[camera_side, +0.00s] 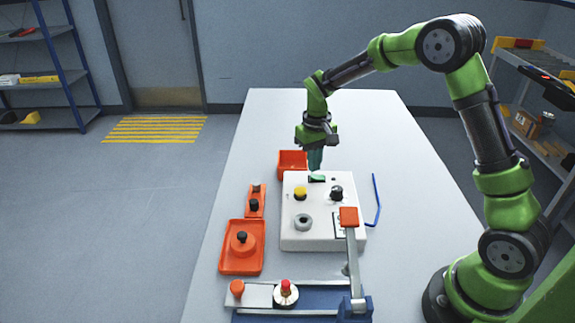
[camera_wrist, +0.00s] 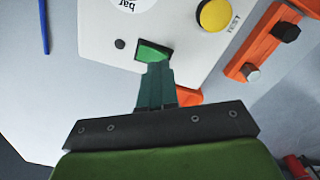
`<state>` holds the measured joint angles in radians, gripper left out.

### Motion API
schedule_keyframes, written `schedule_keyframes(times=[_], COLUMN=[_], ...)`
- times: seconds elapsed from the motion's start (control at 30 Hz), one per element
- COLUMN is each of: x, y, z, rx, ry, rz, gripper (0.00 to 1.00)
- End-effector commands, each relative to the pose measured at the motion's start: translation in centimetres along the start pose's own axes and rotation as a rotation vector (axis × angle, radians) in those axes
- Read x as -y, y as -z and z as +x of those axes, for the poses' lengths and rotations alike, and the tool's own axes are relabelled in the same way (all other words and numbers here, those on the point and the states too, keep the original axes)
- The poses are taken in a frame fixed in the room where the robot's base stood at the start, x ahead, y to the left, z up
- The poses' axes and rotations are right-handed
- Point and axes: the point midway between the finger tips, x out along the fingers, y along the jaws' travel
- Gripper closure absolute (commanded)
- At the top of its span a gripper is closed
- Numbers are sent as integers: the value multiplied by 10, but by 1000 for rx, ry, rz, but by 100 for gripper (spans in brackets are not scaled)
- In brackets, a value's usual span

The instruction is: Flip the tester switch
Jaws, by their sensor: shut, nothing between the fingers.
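In the side view the switch (camera_side: 317,179) is small, just below my fingers. My gripper (camera_side: 314,168) points down at the far end of the box. Its fingers (camera_wrist: 155,72) are shut and empty, with the tips at or just over the switch's near edge. I cannot tell whether they touch it.
An orange bin (camera_side: 291,157) stands behind the box. Orange fixtures with black knobs (camera_side: 242,250) lie to the left. A blue rail with a lever clamp (camera_side: 352,265) is in front, its orange handle over the box. A blue hex key (camera_side: 376,200) lies right.

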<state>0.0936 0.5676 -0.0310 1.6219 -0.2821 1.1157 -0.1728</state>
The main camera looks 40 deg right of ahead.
Motion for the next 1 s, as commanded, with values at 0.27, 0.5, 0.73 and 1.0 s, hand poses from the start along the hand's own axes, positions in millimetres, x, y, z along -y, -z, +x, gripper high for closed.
schedule_keyframes(times=[0.27,0.5,0.73,1.0], x=[0,0,0,0], y=[0,0,0,0], z=[1,5,8,12], rx=[0,0,0,1], ry=[0,0,0,0], rz=[0,0,0,1], gripper=[100,100,100,100])
